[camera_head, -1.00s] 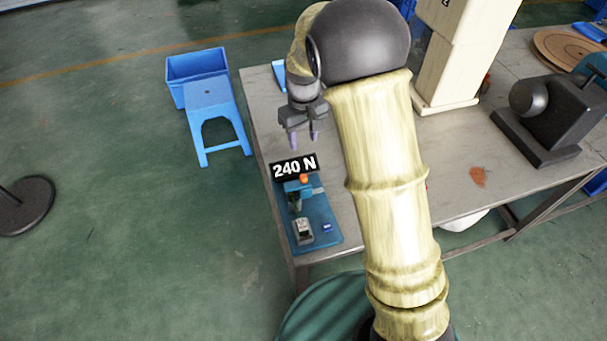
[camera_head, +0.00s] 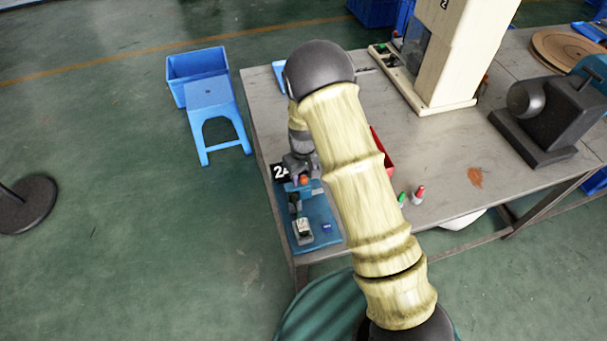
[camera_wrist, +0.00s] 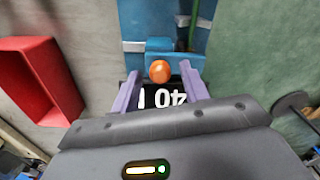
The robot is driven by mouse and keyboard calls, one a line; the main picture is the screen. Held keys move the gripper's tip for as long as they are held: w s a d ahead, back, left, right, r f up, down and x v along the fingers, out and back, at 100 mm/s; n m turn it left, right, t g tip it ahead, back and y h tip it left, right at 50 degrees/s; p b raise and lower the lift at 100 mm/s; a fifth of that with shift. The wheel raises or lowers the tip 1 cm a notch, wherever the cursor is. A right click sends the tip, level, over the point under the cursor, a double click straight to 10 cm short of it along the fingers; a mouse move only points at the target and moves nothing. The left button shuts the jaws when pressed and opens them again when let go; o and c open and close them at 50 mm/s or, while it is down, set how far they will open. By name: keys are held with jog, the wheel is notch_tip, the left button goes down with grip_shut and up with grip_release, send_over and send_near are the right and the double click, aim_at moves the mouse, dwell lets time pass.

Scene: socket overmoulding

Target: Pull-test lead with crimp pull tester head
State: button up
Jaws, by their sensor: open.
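The crimp pull tester (camera_head: 318,222) is a blue base plate at the near left corner of the table. An orange ball-shaped knob (camera_head: 304,180) stands on its blue head; the knob also shows in the wrist view (camera_wrist: 160,71). A black display (camera_head: 279,172) with white digits is behind the knob, partly hidden by my gripper. My gripper (camera_head: 301,174) is open, over the display and close to the knob. In the wrist view its two purple fingers (camera_wrist: 159,90) stand on either side of the knob, apart from it. I cannot make out the lead clearly; a green strand (camera_wrist: 193,25) shows by the head.
A red bin (camera_wrist: 45,80) lies beside the tester, mostly behind my arm in the head view. A green and a red-capped bottle (camera_head: 418,195) stand near the table's front edge. A cream machine column (camera_head: 450,60) and a dark fixture (camera_head: 550,115) stand farther right.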

jog(key=shift+f, duration=0.4)
grip_shut()
